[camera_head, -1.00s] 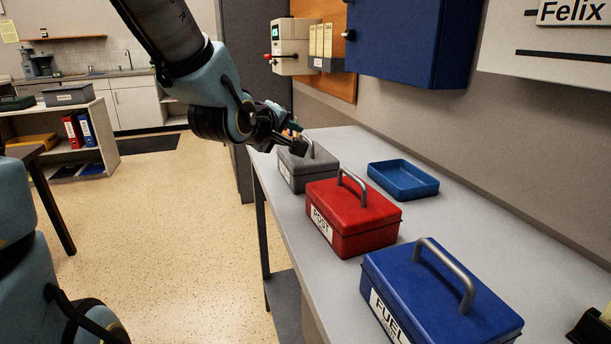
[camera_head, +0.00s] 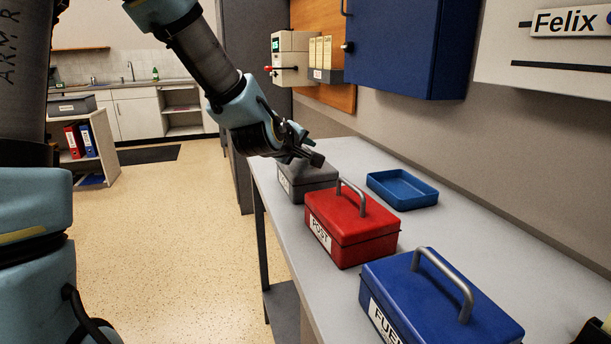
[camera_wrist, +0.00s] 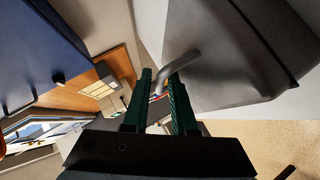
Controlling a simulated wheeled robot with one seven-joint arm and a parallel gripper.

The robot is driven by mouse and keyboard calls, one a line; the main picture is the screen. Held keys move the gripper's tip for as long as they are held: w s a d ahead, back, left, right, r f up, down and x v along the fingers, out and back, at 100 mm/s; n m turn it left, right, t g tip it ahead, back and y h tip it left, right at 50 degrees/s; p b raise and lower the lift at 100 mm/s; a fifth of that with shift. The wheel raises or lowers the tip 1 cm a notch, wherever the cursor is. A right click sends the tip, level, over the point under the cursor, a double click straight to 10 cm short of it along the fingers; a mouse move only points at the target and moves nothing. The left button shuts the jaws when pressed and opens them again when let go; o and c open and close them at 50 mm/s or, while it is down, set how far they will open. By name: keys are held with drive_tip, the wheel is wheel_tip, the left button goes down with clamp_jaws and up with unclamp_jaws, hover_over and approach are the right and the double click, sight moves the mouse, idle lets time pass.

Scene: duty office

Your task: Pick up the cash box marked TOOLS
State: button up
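A grey cash box (camera_head: 308,184) with a label on its front stands on the long grey table, behind the red box. Its label is too small to read, so I cannot confirm it says TOOLS. My gripper (camera_head: 312,156) is just above this box and hides its handle in the head view. In the wrist view, the grey box (camera_wrist: 235,60) fills the upper right. Its bent metal handle (camera_wrist: 182,67) reaches down to between the two green fingers of my gripper (camera_wrist: 160,90). The fingers are apart; I cannot tell whether they touch the handle.
A red box marked POST (camera_head: 350,232) stands close in front of the grey box, then a blue box marked FUEL (camera_head: 440,295). A shallow blue tray (camera_head: 402,190) lies near the wall. A blue wall cabinet (camera_head: 405,50) hangs above. Another grey box (camera_head: 72,105) stands on the far shelf.

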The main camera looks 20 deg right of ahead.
clamp_jaws()
idle(1.3)
drive_tip(key=shift+r, duration=0.1)
